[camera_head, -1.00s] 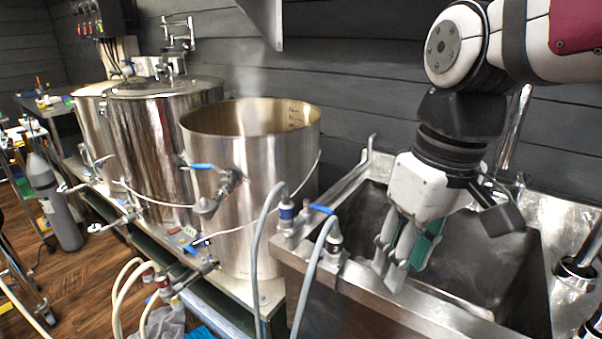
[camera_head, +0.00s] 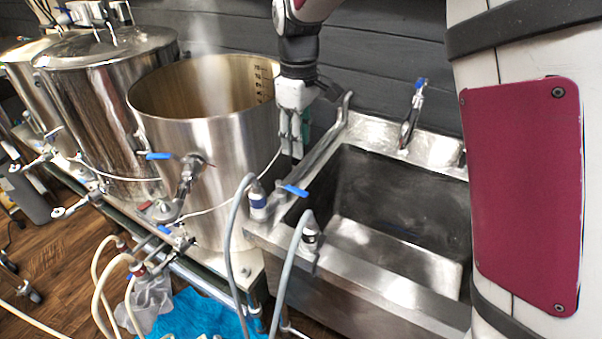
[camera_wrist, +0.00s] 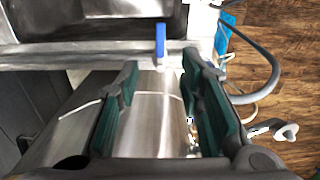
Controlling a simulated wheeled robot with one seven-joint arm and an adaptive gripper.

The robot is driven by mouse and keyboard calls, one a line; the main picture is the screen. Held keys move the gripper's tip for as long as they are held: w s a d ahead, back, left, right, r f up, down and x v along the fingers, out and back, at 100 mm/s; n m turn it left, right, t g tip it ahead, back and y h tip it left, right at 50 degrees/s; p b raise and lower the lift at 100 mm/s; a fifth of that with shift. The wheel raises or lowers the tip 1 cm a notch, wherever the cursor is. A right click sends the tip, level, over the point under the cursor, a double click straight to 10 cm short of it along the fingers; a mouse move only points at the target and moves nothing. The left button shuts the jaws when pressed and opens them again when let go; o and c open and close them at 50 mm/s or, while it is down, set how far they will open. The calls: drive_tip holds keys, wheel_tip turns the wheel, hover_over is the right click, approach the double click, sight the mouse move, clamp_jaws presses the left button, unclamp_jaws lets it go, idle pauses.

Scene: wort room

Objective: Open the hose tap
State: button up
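The hose tap has a blue lever (camera_head: 294,190) and sits on the left rim of the steel sink, beside the grey hoses (camera_head: 236,225). The lever also shows in the wrist view (camera_wrist: 160,42), just beyond my fingertips and between their lines. My gripper (camera_head: 292,150) hangs between the open kettle and the sink, behind the tap as the head view sees it. In the wrist view my gripper (camera_wrist: 159,72) has its two green-padded fingers apart, with nothing between them. The lever looks apart from the fingers.
The sink basin (camera_head: 390,205) is empty, with another blue-topped tap (camera_head: 418,88) at the back. Hoses and a blue cloth (camera_head: 205,312) are below.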

sight(299, 191)
wheel_tip(299, 191, down, 13)
drive_tip(key=shift+f, duration=0.1)
idle(0.3)
drive_tip(key=shift+c, duration=0.3)
clamp_jaws()
